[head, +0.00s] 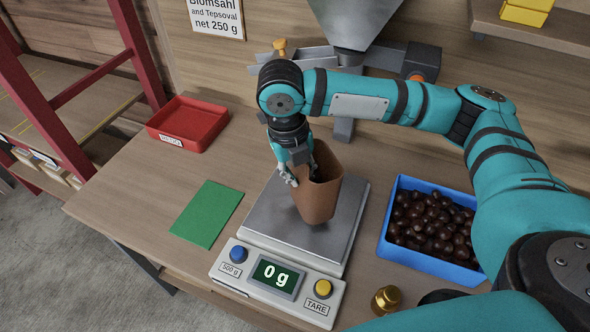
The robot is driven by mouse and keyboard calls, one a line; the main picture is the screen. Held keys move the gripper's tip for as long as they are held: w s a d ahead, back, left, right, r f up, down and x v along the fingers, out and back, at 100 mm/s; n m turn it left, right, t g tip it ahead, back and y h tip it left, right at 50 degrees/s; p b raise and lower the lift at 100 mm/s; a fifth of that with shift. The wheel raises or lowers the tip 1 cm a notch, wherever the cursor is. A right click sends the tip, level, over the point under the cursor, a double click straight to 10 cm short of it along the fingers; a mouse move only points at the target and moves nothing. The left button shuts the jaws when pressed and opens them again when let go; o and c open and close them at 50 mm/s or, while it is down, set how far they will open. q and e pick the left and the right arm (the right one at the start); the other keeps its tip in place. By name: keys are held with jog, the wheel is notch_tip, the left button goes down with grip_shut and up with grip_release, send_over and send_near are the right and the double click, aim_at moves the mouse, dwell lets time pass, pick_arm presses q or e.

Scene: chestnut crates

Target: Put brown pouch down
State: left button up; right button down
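The brown pouch (318,198) is upright with its open mouth up, over the metal plate (275,222) of the scale. I cannot tell whether its base touches the plate. The scale's green display (276,276) reads 0 g. My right gripper (303,176) reaches down from above and is shut on the pouch's left upper rim. Part of its fingers is hidden at the pouch mouth, and the inside of the pouch is mostly dark. My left gripper is not in view.
A blue crate of chestnuts (387,249) stands right of the scale, with a brass weight (386,299) in front of it. A green mat (207,214) and a red tray (188,124) lie to the left. A metal hopper (356,22) is behind. Bare table lies around the mat.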

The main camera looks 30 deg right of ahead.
aim_at(292, 168)
jog(key=w, duration=0.3)
jog(key=shift+w+d+f, duration=0.1)
jog(key=shift+d+f, duration=0.05)
jog(key=shift+d, duration=0.2)
notch_tip(292, 168, down, 3)
jog(key=shift+r+p, duration=0.1)
jog(key=shift+p, duration=0.8)
jog(key=shift+f, duration=0.3)
jog(key=c, duration=1.5)
grip_release()
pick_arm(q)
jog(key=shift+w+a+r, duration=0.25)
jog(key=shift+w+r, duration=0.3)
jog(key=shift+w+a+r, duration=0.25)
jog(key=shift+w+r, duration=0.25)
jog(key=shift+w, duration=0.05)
